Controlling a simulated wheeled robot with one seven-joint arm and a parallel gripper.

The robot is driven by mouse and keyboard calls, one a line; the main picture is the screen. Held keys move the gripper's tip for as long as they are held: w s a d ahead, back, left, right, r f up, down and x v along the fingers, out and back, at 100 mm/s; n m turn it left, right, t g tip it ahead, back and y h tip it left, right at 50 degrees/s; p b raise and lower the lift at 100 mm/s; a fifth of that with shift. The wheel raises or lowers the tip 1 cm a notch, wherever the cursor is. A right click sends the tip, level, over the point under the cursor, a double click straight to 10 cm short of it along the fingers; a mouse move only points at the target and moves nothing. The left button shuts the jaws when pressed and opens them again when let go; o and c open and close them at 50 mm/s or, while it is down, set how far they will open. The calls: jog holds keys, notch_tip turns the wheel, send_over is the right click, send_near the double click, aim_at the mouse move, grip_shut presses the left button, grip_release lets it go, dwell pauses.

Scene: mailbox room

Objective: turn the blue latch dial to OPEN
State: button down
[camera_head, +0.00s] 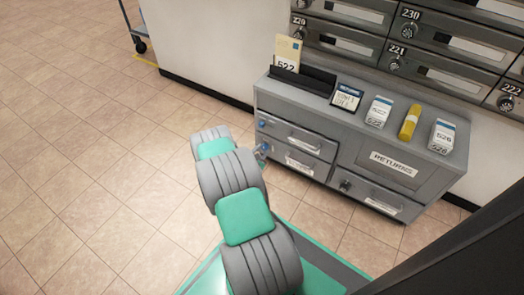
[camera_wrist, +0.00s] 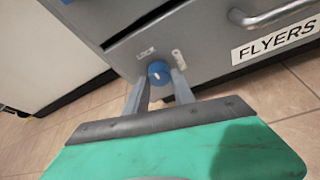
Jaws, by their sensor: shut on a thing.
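The blue latch dial (camera_wrist: 158,70) is a round knob with a pale mark on the front of the grey FLYERS drawer in the wrist view. My gripper (camera_wrist: 159,82) has one finger on each side of the dial and is shut on it. In the head view, my arm covers part of the cabinet's left side, and my gripper (camera_head: 261,153) is at the lower left drawer, with a bit of blue showing there.
Another blue knob (camera_head: 262,124) sits on the upper drawer. The FLYERS drawer handle (camera_wrist: 278,14) is to the right. Mailboxes are above; open tile floor lies left.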

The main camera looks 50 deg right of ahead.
jog(key=m+t, duration=0.1)
jog(key=m, duration=0.1)
jog(key=shift+s+m+t, duration=0.15)
jog(key=shift+m+t, duration=0.15)
jog(key=shift+t, duration=0.1)
jog(key=m+t, duration=0.2)
jog(key=m, duration=0.1)
jog(key=shift+s+f+h, duration=0.1)
jog(key=shift+f+h, duration=0.05)
jog(key=shift+h, duration=0.25)
jog(key=m, duration=0.2)
jog(key=m+t+h, duration=0.1)
jog(key=m, duration=0.1)
jog(key=shift+f+m+t, duration=0.15)
jog(key=shift+m+t, duration=0.15)
jog(key=shift+m, duration=0.1)
jog(key=shift+m+h, duration=0.8)
jog(key=shift+m, duration=0.8)
jog(key=c, duration=1.1)
grip_release()
jog(key=shift+o, duration=0.2)
